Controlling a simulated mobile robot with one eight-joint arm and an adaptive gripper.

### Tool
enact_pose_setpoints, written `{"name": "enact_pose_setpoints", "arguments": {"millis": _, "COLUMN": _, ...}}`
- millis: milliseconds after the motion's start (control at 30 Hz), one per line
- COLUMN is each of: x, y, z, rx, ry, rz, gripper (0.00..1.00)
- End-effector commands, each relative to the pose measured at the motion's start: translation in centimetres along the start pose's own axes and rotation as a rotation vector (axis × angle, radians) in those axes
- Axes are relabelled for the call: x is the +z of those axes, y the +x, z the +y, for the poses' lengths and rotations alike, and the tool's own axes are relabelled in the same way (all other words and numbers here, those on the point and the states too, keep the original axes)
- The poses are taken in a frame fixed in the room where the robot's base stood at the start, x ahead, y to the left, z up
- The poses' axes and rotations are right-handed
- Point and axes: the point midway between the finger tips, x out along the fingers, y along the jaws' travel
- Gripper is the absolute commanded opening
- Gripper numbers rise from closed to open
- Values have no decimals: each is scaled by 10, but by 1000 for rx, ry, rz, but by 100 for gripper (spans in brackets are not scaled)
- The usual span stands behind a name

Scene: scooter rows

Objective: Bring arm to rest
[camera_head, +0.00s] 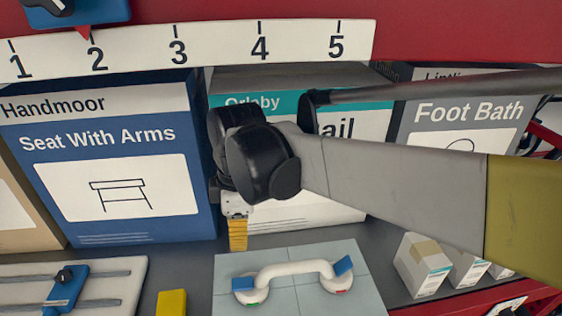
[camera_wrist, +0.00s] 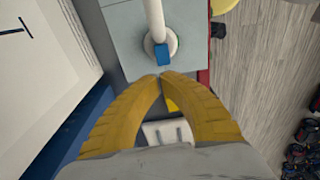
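My arm reaches in from the right in the head view, across the front of the boxes. My gripper (camera_head: 238,236) hangs below the black wrist joint, its yellow fingers pointing down in front of the boxes. In the wrist view the two yellow fingertips of my gripper (camera_wrist: 162,75) meet, with nothing seen held between them. Below the tips is a tiled board (camera_head: 300,257) with a white grab handle (camera_head: 290,270) that has blue tabs. The handle also shows in the wrist view (camera_wrist: 155,22), just beyond the fingertips.
The blue Handmoor box (camera_head: 110,215) stands left of my wrist, the Orleby box (camera_head: 300,212) behind it, and the Foot Bath box (camera_head: 465,112) behind my arm. A numbered scale (camera_head: 200,45) runs above. A yellow block (camera_head: 171,302), a slider board (camera_head: 110,290) and small cartons (camera_head: 422,265) lie in front.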

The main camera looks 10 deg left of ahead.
Motion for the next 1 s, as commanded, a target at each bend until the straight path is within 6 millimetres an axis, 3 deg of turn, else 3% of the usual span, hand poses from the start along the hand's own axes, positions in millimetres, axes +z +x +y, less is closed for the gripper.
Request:
{"name": "enact_pose_setpoints", "arguments": {"millis": 233, "x": 4, "y": 1, "z": 0, "rx": 6, "ry": 17, "rz": 1, "gripper": 0}}
{"name": "enact_pose_setpoints", "arguments": {"millis": 333, "x": 27, "y": 3, "z": -2, "rx": 36, "ry": 110, "rz": 9, "gripper": 0}}
{"name": "enact_pose_setpoints", "arguments": {"millis": 467, "x": 89, "y": 10, "z": -11, "rx": 128, "ry": 385, "rz": 39, "gripper": 0}}
{"name": "enact_pose_setpoints", "arguments": {"millis": 700, "x": 217, "y": 40, "z": -59, "rx": 357, "ry": 1044, "rz": 148, "gripper": 0}}
{"name": "enact_pose_setpoints", "arguments": {"millis": 833, "x": 270, "y": 66, "z": -93, "rx": 478, "ry": 1366, "rz": 227, "gripper": 0}}
{"name": "enact_pose_setpoints", "arguments": {"millis": 1000, "x": 313, "y": 93, "z": -126, "rx": 599, "ry": 1657, "rz": 320, "gripper": 0}}
